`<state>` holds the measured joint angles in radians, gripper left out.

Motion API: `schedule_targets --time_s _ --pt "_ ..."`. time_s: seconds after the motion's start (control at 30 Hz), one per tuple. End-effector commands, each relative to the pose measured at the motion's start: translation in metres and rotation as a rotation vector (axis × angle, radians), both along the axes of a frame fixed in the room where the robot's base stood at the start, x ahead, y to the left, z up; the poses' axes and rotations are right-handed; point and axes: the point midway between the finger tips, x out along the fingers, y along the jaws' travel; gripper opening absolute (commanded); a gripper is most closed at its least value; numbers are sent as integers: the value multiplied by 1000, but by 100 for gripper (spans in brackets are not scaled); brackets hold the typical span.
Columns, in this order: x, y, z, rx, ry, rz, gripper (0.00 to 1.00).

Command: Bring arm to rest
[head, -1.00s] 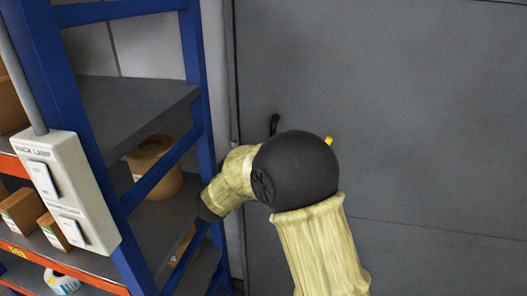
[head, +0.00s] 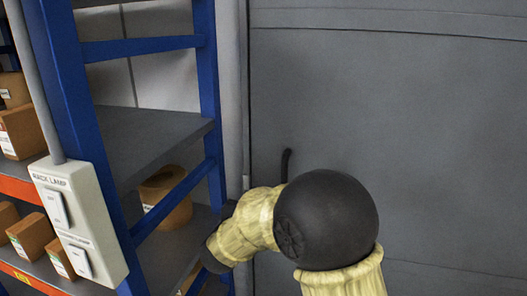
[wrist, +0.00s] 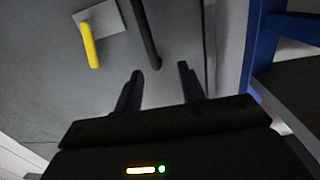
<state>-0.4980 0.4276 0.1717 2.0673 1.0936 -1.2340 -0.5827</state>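My gripper (wrist: 160,70) shows in the wrist view with its two dark fingers spread apart and nothing visibly held. The lower end of a dark bar handle (wrist: 146,30) appears at the gap between the fingertips; I cannot tell how far beyond them it is. In the head view my arm is bent, with its black joint in front of the grey door, and the gripper itself is hidden. The top of the dark handle (head: 286,163) shows just above the joint.
The grey door (head: 400,120) fills the right side. A yellow lever (wrist: 90,45) on a pale plate is on it. The blue-framed rack (head: 208,100) stands close on the left, with a switch box (head: 80,220), a brown round container (head: 165,197) and several cartons.

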Motion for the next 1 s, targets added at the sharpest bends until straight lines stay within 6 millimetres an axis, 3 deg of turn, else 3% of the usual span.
schedule_targets --time_s 0.23,0.47,0.67,0.8,0.9,1.0 --pt "1 -27 -5 75 191 235 40" --pt "-37 -59 -33 126 470 376 40" --pt "-101 -101 -60 160 768 411 40" --pt "-159 -136 -76 180 995 385 40" --pt "-200 -158 -83 191 1139 348 40" --pt "-228 -172 -87 195 1233 319 40"
